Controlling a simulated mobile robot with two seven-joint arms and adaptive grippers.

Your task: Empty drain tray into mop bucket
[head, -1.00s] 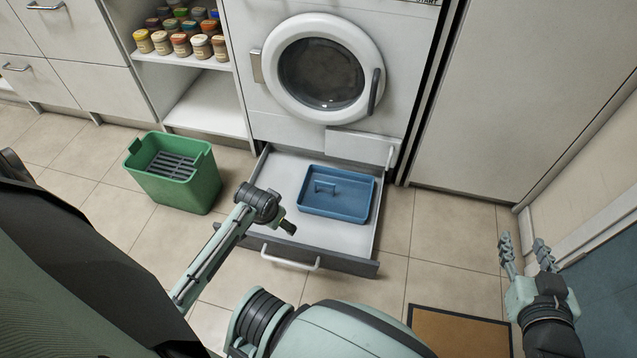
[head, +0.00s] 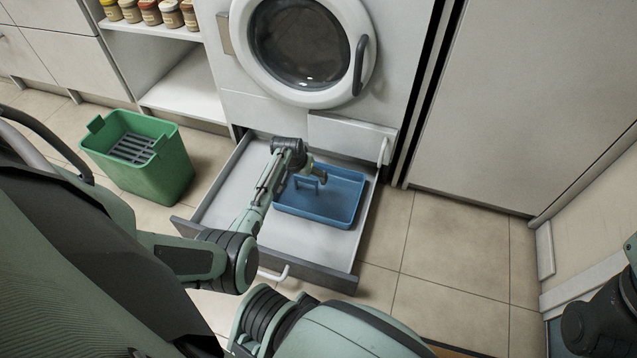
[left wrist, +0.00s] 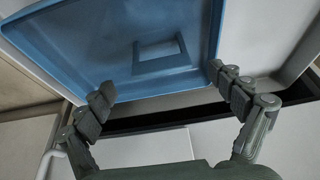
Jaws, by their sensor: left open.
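My left gripper (head: 321,173) is over the tray, by the handle. In the left wrist view my left gripper (left wrist: 168,93) is open, its fingers wide apart with the tray (left wrist: 85,45) and its handle (left wrist: 160,55) beyond them. I cannot tell whether a finger touches the tray. The green mop bucket (head: 170,175) with a dark grate stands on the floor left of the drawer.
The washing machine (head: 385,75) stands behind the drawer, with an open small flap (head: 350,135) above it. A shelf with jars (head: 150,12) is at the upper left. The tiled floor (head: 450,240) right of the drawer is clear.

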